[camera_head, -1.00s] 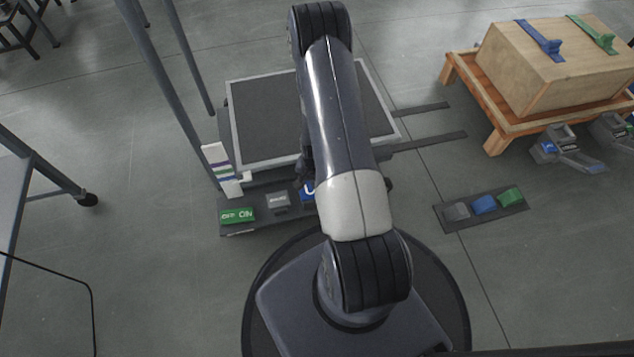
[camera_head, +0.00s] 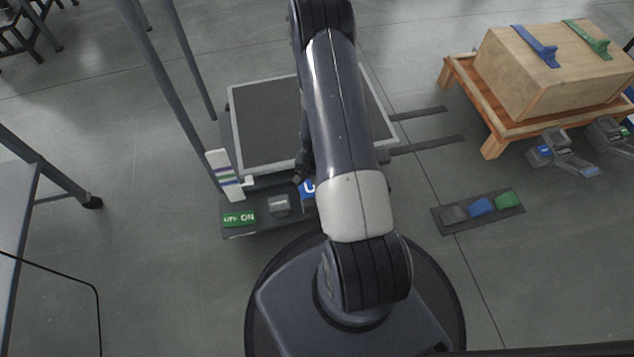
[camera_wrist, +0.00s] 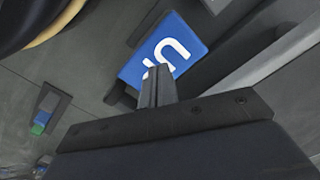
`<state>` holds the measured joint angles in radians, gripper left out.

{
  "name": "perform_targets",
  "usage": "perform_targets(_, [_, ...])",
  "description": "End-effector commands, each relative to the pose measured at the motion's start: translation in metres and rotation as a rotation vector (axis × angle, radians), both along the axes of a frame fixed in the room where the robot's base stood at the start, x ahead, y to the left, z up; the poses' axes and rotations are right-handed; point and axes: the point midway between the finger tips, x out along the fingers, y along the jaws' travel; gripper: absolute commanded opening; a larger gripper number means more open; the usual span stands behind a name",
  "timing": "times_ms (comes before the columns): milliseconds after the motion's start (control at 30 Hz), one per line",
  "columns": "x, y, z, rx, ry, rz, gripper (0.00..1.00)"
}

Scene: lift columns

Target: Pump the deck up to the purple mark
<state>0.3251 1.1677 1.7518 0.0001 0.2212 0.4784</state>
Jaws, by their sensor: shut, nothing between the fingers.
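The deck (camera_head: 265,125) is a dark platform with a light rim, low behind a dark pedal base. A white scale plate (camera_head: 217,159) with coloured stripes, purple among them, stands at its left front corner. A small white piece (camera_head: 247,181) sits beside the plate's lower part. The base carries a green pedal (camera_head: 238,219), a grey pedal (camera_head: 279,203) and a blue pedal (camera_head: 308,187), partly hidden by my arm. In the wrist view, the blue pedal (camera_wrist: 168,48) with white lettering lies just beyond my shut, empty gripper (camera_wrist: 156,75). I cannot tell whether they touch.
A wooden crate (camera_head: 545,75) with blue and green straps sits on a wooden stand at right. Grey pedal-like devices (camera_head: 562,155) lie below it. A floor panel (camera_head: 450,226) holds grey, blue and green pads. A table leg (camera_head: 60,180) stands at left.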

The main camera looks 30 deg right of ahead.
Motion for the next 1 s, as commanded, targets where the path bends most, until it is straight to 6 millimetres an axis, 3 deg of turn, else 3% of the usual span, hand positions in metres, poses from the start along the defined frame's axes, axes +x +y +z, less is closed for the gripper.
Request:
perform_targets(567, [0.0, 0.0, 0.002, 0.001, 0.001, 0.0, 0.0])
perform_targets(1000, [0.0, 0.0, -0.017, 0.001, 0.001, 0.0, 0.0])
